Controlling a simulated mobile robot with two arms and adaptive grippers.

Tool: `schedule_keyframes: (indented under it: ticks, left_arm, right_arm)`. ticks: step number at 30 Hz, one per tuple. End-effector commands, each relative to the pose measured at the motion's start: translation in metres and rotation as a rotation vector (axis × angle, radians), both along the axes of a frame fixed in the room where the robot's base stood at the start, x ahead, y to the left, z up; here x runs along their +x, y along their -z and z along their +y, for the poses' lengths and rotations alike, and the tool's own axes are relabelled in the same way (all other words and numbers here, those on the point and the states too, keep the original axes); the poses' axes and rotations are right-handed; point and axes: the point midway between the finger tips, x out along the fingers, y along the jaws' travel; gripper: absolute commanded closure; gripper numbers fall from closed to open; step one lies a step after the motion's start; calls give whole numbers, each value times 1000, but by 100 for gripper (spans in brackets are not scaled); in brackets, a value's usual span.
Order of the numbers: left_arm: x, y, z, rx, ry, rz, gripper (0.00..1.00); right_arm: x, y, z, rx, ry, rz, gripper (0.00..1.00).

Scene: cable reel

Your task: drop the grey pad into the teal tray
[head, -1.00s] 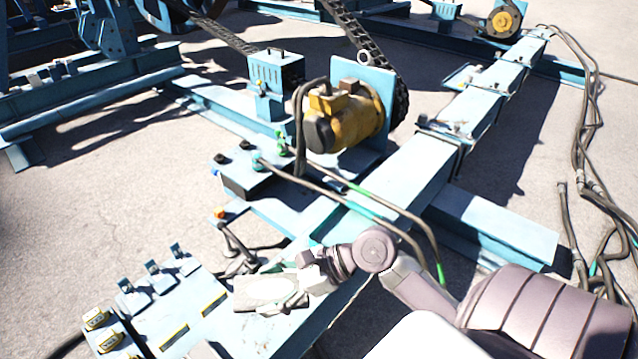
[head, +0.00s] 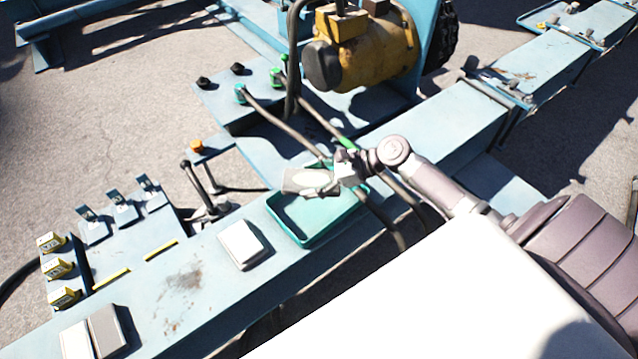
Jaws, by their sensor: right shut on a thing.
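The teal tray (head: 290,237) sits on the light blue beam, its inside empty where I can see it. My right gripper (head: 322,183) is over the tray's far part, shut on a flat, pale grey piece that I take to be the grey pad (head: 300,181). The pad is held above the tray floor; the fingers partly hide it. My left gripper is not in view.
A whitish pad (head: 241,243) lies on the beam just left of the tray. A pair of white and grey blocks (head: 107,330) lies at the lower left. Yellow-labelled switches (head: 57,268) stand at the left. Dark hoses (head: 375,205) pass close to the tray's right side.

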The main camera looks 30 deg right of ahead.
Motion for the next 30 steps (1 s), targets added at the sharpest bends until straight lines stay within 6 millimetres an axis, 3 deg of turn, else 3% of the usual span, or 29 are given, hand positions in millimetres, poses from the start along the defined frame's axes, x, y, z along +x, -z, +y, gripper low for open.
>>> schedule_keyframes:
  ticks: [1, 6, 17, 30]
  left_arm:
    - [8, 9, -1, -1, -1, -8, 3]
    - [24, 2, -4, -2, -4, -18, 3]
    - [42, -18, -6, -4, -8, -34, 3]
    - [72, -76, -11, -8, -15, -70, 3]
  right_arm:
    - [9, 26, -14, -2, 20, 2, 63]
    - [25, 56, -46, 0, 68, 1, 63]
    - [29, 69, -57, 1, 83, 0, 63]
    - [28, 86, -56, 2, 83, 1, 63]
